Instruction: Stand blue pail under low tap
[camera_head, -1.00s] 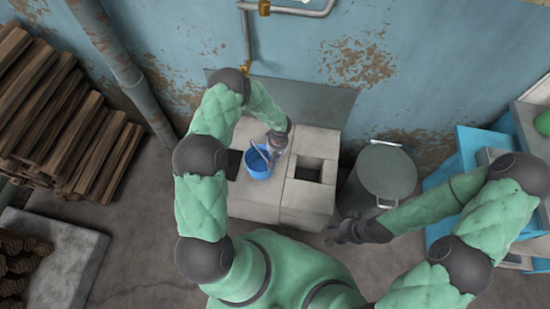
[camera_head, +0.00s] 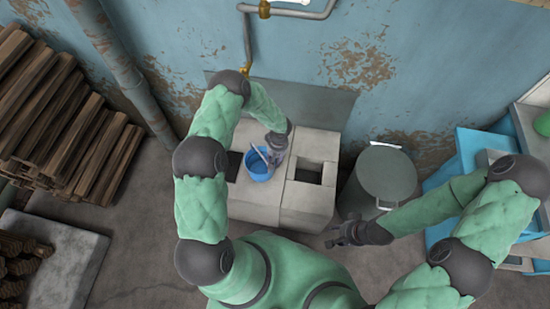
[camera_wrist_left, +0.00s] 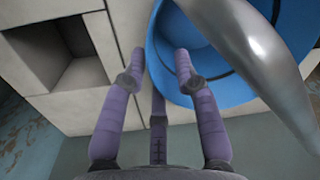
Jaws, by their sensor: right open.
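The blue pail (camera_head: 258,172) stands upright on the pale concrete block (camera_head: 255,207), near its left opening. My left gripper (camera_head: 268,153) is at the pail's far right rim. In the left wrist view the gripper (camera_wrist_left: 158,62) has its fingers apart, one over the blue pail (camera_wrist_left: 212,85) and one over the block beside it. The low brass tap (camera_head: 245,69) is on the wall pipe behind the block. My right gripper (camera_head: 343,235) is open and empty, right of the block.
A grey lidded bin (camera_head: 385,175) stands right of the block. The block's right square opening (camera_head: 308,172) is empty. Stacked wood (camera_head: 60,110) is at the left, a blue shelf (camera_head: 475,140) at the right. A second brass valve (camera_head: 264,9) is higher on the pipe.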

